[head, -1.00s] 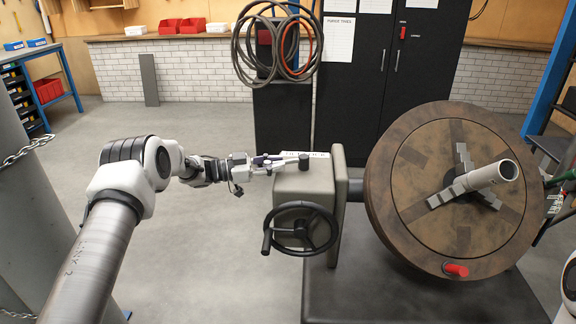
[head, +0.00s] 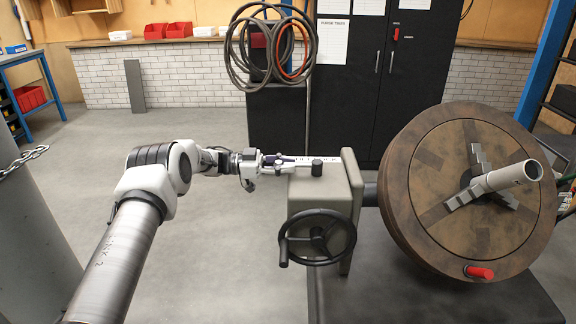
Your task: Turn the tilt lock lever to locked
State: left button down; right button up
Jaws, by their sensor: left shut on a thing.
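The tilt lock lever (head: 306,168) lies on top of the grey tilt housing (head: 326,188). Its dark round hub is near the middle of the housing top, and its bar points left toward my gripper. A pale marked strip shows behind it; its lettering is too small to read. My left gripper (head: 283,162) is at the housing's left top edge, shut on the lever's outer end. Its fingers partly hide that end. My right gripper is out of view.
A black handwheel (head: 318,237) is on the housing front. A large round brown table (head: 430,190) with a central metal tube (head: 507,179) tilts at the right. A black cabinet (head: 350,100) and hanging coils (head: 268,48) stand behind.

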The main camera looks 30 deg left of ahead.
pick_arm(q)
jog(key=c, duration=1.4)
grip_release()
jog(key=shift+a, duration=0.1)
jog(key=shift+o, duration=1.1)
jog(key=shift+a, duration=0.1)
jog(key=v, duration=1.1)
jog(key=shift+s+a, duration=0.2)
jog(key=shift+a, duration=0.15)
jog(key=shift+a, duration=0.1)
